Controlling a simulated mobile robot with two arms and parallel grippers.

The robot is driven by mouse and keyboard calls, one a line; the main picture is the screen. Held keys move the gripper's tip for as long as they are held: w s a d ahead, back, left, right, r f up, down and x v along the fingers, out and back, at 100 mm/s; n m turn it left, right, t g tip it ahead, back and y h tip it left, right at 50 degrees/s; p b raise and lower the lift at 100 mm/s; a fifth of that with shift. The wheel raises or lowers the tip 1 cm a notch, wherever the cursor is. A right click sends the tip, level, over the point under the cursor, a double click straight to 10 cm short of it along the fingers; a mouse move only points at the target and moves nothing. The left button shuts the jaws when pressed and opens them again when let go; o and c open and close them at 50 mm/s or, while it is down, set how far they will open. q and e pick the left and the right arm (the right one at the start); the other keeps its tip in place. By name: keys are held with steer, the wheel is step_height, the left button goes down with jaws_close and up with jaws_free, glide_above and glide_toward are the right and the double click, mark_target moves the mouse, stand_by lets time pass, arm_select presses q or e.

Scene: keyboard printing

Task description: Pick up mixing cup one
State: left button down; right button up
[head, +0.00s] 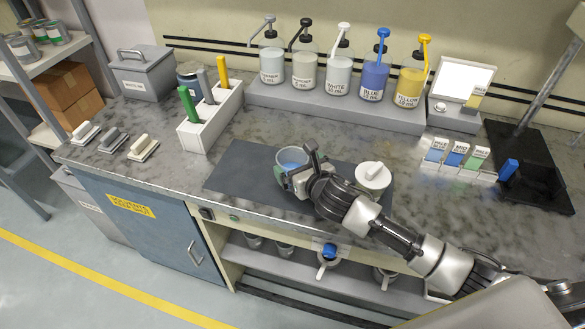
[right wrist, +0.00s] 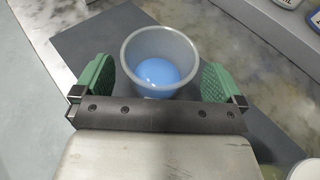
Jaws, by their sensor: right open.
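A translucent grey mixing cup (head: 291,158) with blue liquid in the bottom stands on the dark mat (head: 240,165) on the counter. I see no label that tells its number. In the right wrist view the cup (right wrist: 160,50) stands between the two green finger pads of my right gripper (right wrist: 160,82). The gripper is open, with a gap on each side of the cup. In the head view my right gripper (head: 288,178) is at the cup's near side and hides part of it. My left gripper is not in view.
Pump bottles (head: 333,75) line a raised shelf behind. A white holder (head: 212,118) with coloured handles stands to the left. Sample cards (head: 455,157) are at the right. The mat's left part is clear.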

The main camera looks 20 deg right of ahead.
steer(key=shift+x, duration=1.35)
steer(key=c, duration=0.8)
